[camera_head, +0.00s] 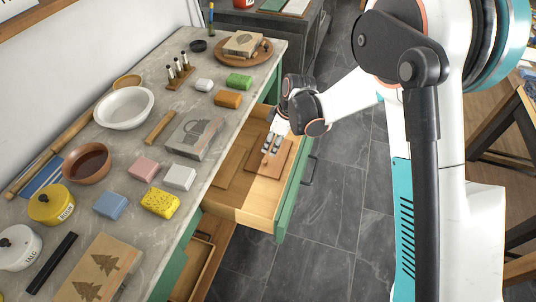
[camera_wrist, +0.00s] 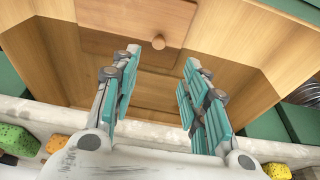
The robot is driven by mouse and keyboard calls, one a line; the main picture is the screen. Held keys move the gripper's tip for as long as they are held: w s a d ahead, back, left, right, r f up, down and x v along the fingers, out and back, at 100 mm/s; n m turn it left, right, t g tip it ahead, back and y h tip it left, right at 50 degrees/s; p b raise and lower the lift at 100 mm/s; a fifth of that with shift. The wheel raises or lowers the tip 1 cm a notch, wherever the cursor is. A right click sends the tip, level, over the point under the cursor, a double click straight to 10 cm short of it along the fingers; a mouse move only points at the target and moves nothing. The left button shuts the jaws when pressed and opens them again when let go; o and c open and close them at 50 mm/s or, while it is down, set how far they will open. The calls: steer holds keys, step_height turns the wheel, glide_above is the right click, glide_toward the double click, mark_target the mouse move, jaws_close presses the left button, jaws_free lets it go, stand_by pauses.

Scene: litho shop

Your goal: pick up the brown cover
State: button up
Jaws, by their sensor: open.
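The brown cover, a flat brown wooden panel, lies in the open drawer in the head view (camera_head: 264,168). In the wrist view the brown cover (camera_wrist: 125,18) is at the top, with a small round knob (camera_wrist: 158,42) on it. My gripper (camera_head: 269,148) is above the cover in the head view and hides part of it. In the wrist view my gripper (camera_wrist: 163,58) is open and empty, its teal-padded fingers apart, with the knob between the lines of the fingertips. I cannot tell how high the fingertips are above the cover.
The pale wooden drawer (camera_head: 254,216) stands open from the marble counter (camera_head: 215,157), and another flat brown panel (camera_head: 232,169) lies inside it. Sponges, bowls and a printing block (camera_head: 196,137) stand on the counter. A lower drawer (camera_head: 200,262) is also partly open. The grey floor (camera_head: 335,195) beside the drawer is clear.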

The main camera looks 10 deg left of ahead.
mark_target(265, 160)
steer(key=b+x, duration=0.4)
steer(key=x, duration=0.7)
steer(key=shift+w+d+f, duration=0.1)
jaws_close()
